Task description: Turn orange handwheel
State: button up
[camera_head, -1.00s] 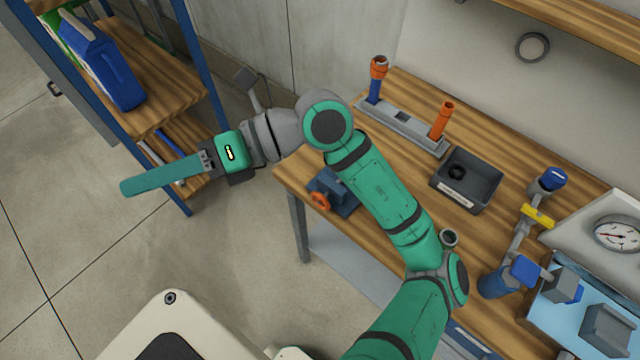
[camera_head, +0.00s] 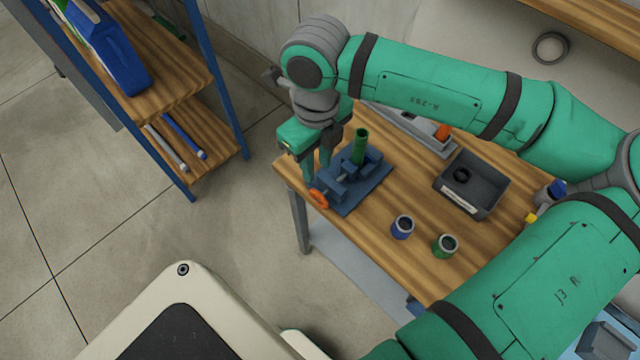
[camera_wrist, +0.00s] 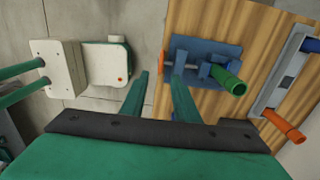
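The orange handwheel (camera_head: 318,198) sits on the front-left end of a blue vise (camera_head: 362,197) at the table's left corner. In the wrist view the handwheel (camera_wrist: 162,62) shows as a thin orange edge, just beyond my fingertips and between them in the picture. A green tube (camera_head: 360,146) stands in the vise; it also shows in the wrist view (camera_wrist: 228,80). My gripper (camera_head: 316,172) points down close above the handwheel, and in the wrist view its two fingers (camera_wrist: 160,80) are apart with nothing between them. I cannot tell whether a finger touches the wheel.
Blue (camera_head: 402,228) and green (camera_head: 445,245) open-topped cups stand right of the vise. A dark bin (camera_head: 471,184) stands behind them. A grey rack with an orange tube (camera_head: 443,132) is partly hidden by my arm. A shelf unit (camera_head: 190,155) stands left, across open floor.

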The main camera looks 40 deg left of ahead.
aim_at(318, 192)
notch_tip(318, 192, down, 11)
jog(key=shift+w+r, duration=0.1)
dwell(0.4)
grip_shut()
